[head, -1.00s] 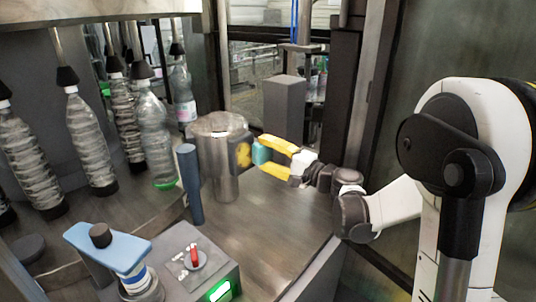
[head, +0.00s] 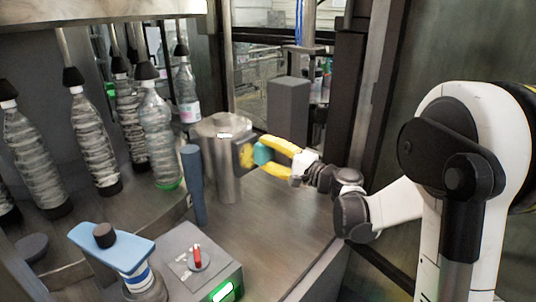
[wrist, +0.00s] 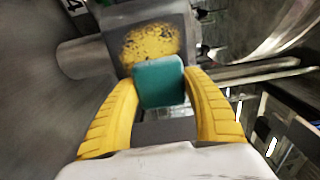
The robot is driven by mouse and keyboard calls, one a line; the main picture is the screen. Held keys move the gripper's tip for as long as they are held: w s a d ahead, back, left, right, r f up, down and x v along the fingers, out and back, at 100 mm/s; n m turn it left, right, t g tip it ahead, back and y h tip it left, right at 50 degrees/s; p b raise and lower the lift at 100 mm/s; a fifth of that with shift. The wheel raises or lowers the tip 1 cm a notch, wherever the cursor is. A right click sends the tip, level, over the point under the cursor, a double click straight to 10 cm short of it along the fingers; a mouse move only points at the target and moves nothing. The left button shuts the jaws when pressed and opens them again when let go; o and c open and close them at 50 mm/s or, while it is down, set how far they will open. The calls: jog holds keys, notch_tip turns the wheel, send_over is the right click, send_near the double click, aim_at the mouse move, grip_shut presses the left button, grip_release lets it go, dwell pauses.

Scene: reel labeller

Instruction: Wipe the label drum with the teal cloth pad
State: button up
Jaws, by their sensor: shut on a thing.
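The label drum (head: 226,185) is a shiny metal cylinder standing on the machine deck. A dark grey block (head: 239,140) on its right side bears a yellow patch (head: 247,156). In the wrist view the patch (wrist: 150,42) is speckled and smeared with dark spots. My gripper (wrist: 160,88) has yellow fingers and is shut on the teal cloth pad (wrist: 160,82). In the head view the pad (head: 263,153) is right at the patch, to its right. The pad covers the patch's lower edge in the wrist view; I cannot tell whether they touch.
A blue post (head: 194,185) stands left of the drum. Several bottles hang at the left, one with a green base (head: 158,135). A control box (head: 190,262) with a red knob and a blue-topped part (head: 110,247) are in front. A grey box (head: 288,106) stands behind. The right deck is clear.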

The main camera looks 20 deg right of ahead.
aim_at(239, 165)
jog(key=shift+w+a, duration=0.3)
jog(key=shift+w, duration=0.1)
